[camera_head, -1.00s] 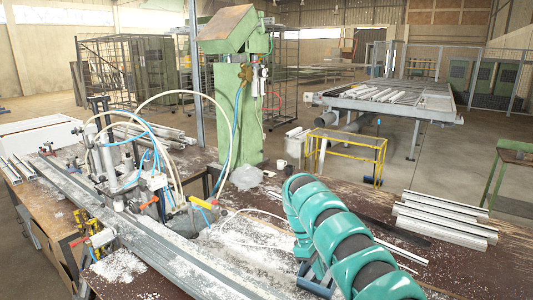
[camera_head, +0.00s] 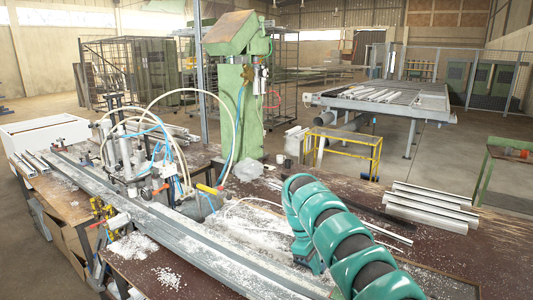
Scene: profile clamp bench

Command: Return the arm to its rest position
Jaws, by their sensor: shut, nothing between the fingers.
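My arm (camera_head: 334,232) shows as teal and black rounded links. It rises from the bottom edge right of centre and is folded over the front of the workbench (camera_head: 460,262). My gripper is not visible in this view. The clamp fixture (camera_head: 126,160) with pale hoses and blue tubes stands on the long metal profile (camera_head: 190,245) to the left of the arm, with a gap between them.
White shavings (camera_head: 134,245) lie around the profile. Loose aluminium profiles (camera_head: 432,208) lie on the bench at right. A green column machine (camera_head: 236,110) stands behind. A yellow frame (camera_head: 345,150) and roller table (camera_head: 390,95) stand farther back.

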